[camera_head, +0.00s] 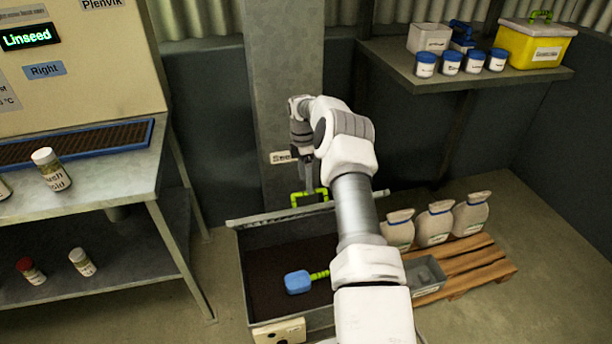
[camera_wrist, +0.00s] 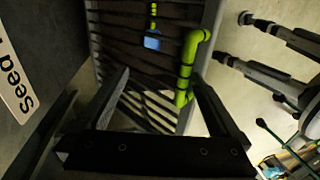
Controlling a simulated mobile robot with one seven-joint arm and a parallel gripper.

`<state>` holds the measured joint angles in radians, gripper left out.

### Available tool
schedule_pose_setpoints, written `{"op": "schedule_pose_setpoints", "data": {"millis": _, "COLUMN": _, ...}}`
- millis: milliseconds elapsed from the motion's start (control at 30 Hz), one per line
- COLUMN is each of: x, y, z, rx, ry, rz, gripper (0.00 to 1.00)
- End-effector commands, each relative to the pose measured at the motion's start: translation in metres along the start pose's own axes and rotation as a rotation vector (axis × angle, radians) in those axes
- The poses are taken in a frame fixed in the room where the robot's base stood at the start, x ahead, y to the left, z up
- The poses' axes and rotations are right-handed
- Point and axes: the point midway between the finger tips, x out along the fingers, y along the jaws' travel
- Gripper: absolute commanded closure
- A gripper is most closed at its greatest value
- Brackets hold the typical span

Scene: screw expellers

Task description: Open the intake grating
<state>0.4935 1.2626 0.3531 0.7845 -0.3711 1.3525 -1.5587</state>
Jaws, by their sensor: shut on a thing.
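The intake bin (camera_head: 258,240) is a grey hopper of dark seed, and its top looks uncovered. The barred intake grating (camera_wrist: 125,45) stands raised at the bin's back; in the head view only its grey edge (camera_head: 270,216) shows clearly. Its bright green handle (camera_head: 297,199) is at that edge, and it also shows in the wrist view (camera_wrist: 186,70). My gripper (camera_head: 309,187) is at the handle and shut on it. The exact contact is dark in the wrist view, where the gripper (camera_wrist: 160,82) shows large. The grating's exact tilt is hard to tell.
A blue scoop (camera_head: 297,283) with a green handle lies on the seed. A grey post (camera_head: 282,100) stands behind the bin. A metal table (camera_head: 120,185) is at left. A pallet (camera_head: 470,262) with white sacks is at right, below a shelf (camera_head: 420,78).

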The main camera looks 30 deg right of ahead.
Motion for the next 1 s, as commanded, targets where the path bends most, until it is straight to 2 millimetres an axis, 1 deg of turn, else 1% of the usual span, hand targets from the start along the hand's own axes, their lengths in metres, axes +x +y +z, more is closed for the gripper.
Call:
{"op": "schedule_pose_setpoints", "data": {"millis": 33, "x": 0.007, "y": 0.004, "z": 0.000, "rx": -0.001, "ry": 0.001, "rz": 0.014, "gripper": 0.44}}
{"op": "schedule_pose_setpoints", "data": {"millis": 100, "x": 0.006, "y": 0.004, "z": 0.000, "rx": 0.000, "ry": 0.001, "rz": 0.014, "gripper": 0.44}}
{"op": "schedule_pose_setpoints", "data": {"millis": 167, "x": 0.004, "y": 0.004, "z": 0.000, "rx": 0.000, "ry": 0.002, "rz": 0.015, "gripper": 0.45}}
{"op": "schedule_pose_setpoints", "data": {"millis": 233, "x": -0.002, "y": 0.004, "z": 0.000, "rx": 0.001, "ry": 0.002, "rz": 0.015, "gripper": 0.50}}
{"op": "schedule_pose_setpoints", "data": {"millis": 267, "x": -0.006, "y": 0.004, "z": 0.000, "rx": 0.001, "ry": 0.002, "rz": 0.016, "gripper": 0.51}}
{"op": "schedule_pose_setpoints", "data": {"millis": 367, "x": -0.025, "y": 0.004, "z": -0.001, "rx": 0.001, "ry": 0.002, "rz": 0.018, "gripper": 0.51}}
{"op": "schedule_pose_setpoints", "data": {"millis": 633, "x": -0.095, "y": 0.001, "z": -0.001, "rx": 0.001, "ry": 0.001, "rz": 0.015, "gripper": 0.51}}
{"op": "schedule_pose_setpoints", "data": {"millis": 800, "x": -0.125, "y": -0.001, "z": -0.001, "rx": 0.000, "ry": 0.000, "rz": 0.012, "gripper": 0.51}}
{"op": "schedule_pose_setpoints", "data": {"millis": 1000, "x": -0.147, "y": -0.002, "z": -0.001, "rx": 0.000, "ry": 0.000, "rz": 0.010, "gripper": 0.51}}
